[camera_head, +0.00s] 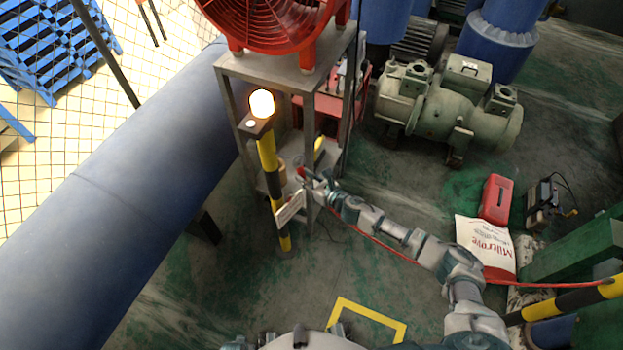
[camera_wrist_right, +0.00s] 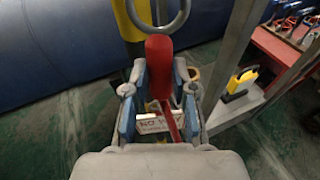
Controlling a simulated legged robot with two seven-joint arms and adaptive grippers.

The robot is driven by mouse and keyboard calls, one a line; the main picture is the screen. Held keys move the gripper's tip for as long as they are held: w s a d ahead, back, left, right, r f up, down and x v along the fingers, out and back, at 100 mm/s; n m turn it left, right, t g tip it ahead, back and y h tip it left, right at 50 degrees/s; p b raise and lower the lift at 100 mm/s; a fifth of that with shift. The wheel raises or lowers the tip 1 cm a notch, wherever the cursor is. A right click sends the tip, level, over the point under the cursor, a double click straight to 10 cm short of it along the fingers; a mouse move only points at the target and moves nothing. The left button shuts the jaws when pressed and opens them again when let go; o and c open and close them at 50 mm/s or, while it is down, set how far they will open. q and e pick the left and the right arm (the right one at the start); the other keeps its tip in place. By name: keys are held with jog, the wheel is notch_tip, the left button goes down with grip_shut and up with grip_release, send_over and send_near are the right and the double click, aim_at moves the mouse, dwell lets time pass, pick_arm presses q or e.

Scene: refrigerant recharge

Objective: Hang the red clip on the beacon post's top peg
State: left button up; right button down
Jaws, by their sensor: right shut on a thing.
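The beacon post (camera_head: 267,160) is a yellow-and-black striped pole with a glowing lamp (camera_head: 262,103) on top. My right gripper (camera_head: 314,183) is at the right of the post, about mid-height. In the right wrist view my right gripper (camera_wrist_right: 158,88) is shut on the red clip (camera_wrist_right: 158,55). A grey metal ring at the clip's far end overlaps the yellow post (camera_wrist_right: 132,18). The clip shows as a small red spot in the head view (camera_head: 301,172). A white lettered tag (camera_head: 290,208) hangs below the gripper. I cannot make out the top peg. My left gripper is not in view.
A grey metal stand (camera_head: 300,82) carrying a red fan (camera_head: 270,22) is close behind the post. A large blue pipe (camera_head: 130,190) runs along the left. A red cable (camera_head: 400,255) trails beneath my right arm. Open green floor (camera_head: 300,275) lies in front.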

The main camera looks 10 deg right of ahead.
jog(key=shift+w+a+f, duration=0.1)
jog(key=shift+w+a, duration=0.45)
jog(key=shift+a, duration=0.3)
jog(key=shift+w+a+f, duration=0.1)
jog(key=shift+w+a, duration=0.4)
jog(key=shift+a, duration=0.3)
jog(key=shift+r+p, duration=0.2)
jog(key=shift+p, duration=0.1)
jog(key=shift+a+f, duration=0.15)
jog(key=shift+w+a+f, duration=0.2)
jog(key=shift+a+f, duration=0.05)
jog(key=shift+a, duration=0.05)
jog(key=shift+w+a+f, duration=0.1)
dwell(0.7)
dwell(0.7)
jog(key=c, duration=0.9)
grip_release()
jog(key=shift+o, duration=0.2)
